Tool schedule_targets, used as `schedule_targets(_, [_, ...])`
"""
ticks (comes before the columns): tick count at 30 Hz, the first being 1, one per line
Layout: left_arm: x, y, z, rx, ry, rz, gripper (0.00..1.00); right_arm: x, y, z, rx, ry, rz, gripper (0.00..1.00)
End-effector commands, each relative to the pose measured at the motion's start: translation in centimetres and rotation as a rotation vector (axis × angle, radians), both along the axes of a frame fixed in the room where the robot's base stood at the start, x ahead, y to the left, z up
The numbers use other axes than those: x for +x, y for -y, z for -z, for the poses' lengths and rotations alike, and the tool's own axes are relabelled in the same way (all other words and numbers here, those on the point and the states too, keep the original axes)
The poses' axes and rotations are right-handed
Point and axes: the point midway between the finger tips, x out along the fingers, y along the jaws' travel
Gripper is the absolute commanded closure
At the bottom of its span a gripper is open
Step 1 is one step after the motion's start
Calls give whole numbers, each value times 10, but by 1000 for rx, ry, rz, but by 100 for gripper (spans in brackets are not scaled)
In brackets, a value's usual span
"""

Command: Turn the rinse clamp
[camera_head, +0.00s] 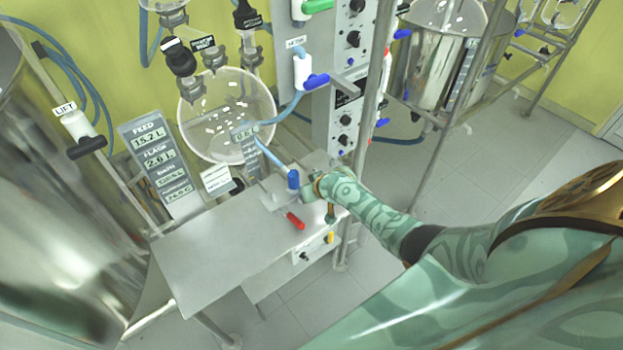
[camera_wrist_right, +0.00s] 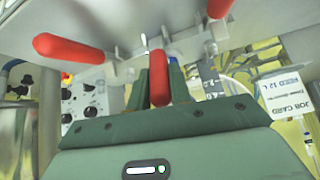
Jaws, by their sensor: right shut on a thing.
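My right gripper (camera_head: 318,188) reaches in from the right over the far right edge of the steel bench. In the right wrist view, its two green fingers (camera_wrist_right: 160,88) are shut on a red handle (camera_wrist_right: 158,66) that stands between them. I cannot read a rinse label on it. A second red handle (camera_wrist_right: 68,48) sits to the left, and a third red handle (camera_wrist_right: 219,8) is at the top right. In the head view, a blue-topped fitting (camera_head: 293,180) stands just left of the gripper, and a red handle (camera_head: 295,221) lies below it. My left gripper is out of view.
The steel bench (camera_head: 205,260) has a bare top on its left. A round glass vessel (camera_head: 215,120) hangs behind it. A control panel (camera_head: 350,45) and an upright post (camera_head: 372,90) stand behind the gripper. A job card (camera_wrist_right: 285,88) hangs at right in the wrist view.

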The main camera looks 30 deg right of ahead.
Motion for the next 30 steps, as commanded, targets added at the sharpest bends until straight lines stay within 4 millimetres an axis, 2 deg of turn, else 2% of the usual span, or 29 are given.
schedule_targets(1, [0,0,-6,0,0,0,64,5,0,-6,-4,-39,0,100])
schedule_targets(3, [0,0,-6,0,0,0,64,9,-1,-5,-10,-100,-1,100])
schedule_targets(12, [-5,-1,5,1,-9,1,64,23,-2,-3,-25,-300,-1,100])
schedule_targets(30, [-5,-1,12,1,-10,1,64,29,-3,-4,-33,-402,-2,100])
